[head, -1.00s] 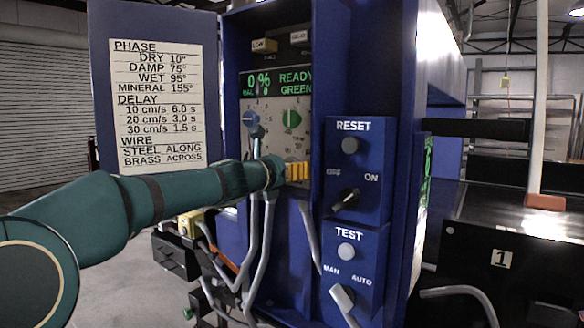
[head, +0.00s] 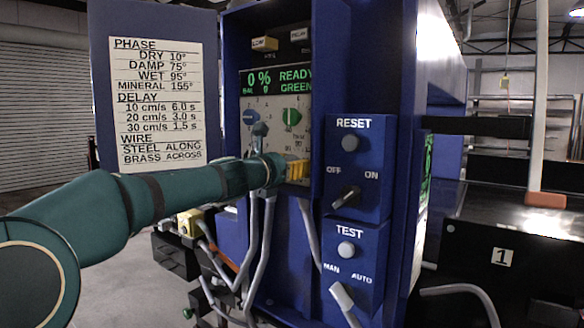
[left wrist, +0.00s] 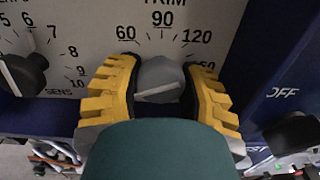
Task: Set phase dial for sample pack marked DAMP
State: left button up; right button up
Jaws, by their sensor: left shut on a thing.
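My left gripper (head: 296,170) reaches into the blue control cabinet, low on its panel. In the left wrist view its yellow fingers (left wrist: 160,72) are shut around a grey dial (left wrist: 160,85), one on each side. The panel scale around the dial reads 60, 90 and 120; a further mark is partly covered. The dial's pale line lies nearly level, slightly tilted; its exact reading is unclear. In the head view the gripper hides the dial. The card (head: 158,105) on the open door lists PHASE: DRY 10°, DAMP 75°, WET 95°, MINERAL 155°. My right gripper is out of view.
The display (head: 277,81) reads 0% READY GREEN. A black SENS knob (left wrist: 24,73) is left of the dial. The RESET/OFF-ON switch (head: 346,198) and TEST button (head: 346,249) sit right.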

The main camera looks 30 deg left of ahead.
pick_arm(q)
jog(key=m+b, duration=0.2)
jog(key=m, duration=0.3)
jog(key=shift+a+f+b, duration=0.1)
jog(key=shift+b, duration=0.2)
jog(key=m+b, duration=0.2)
jog(key=m, duration=0.3)
jog(key=shift+m, duration=0.3)
jog(key=m+b, duration=0.1)
jog(key=m, duration=0.1)
jog(key=shift+m+b, duration=1.45)
jog(key=shift+m, duration=1.15)
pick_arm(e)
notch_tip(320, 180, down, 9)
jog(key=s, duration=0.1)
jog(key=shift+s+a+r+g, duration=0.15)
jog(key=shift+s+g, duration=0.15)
pick_arm(q)
jog(key=o, duration=1.2)
jog(key=shift+r, duration=0.2)
jog(key=shift+s, duration=0.1)
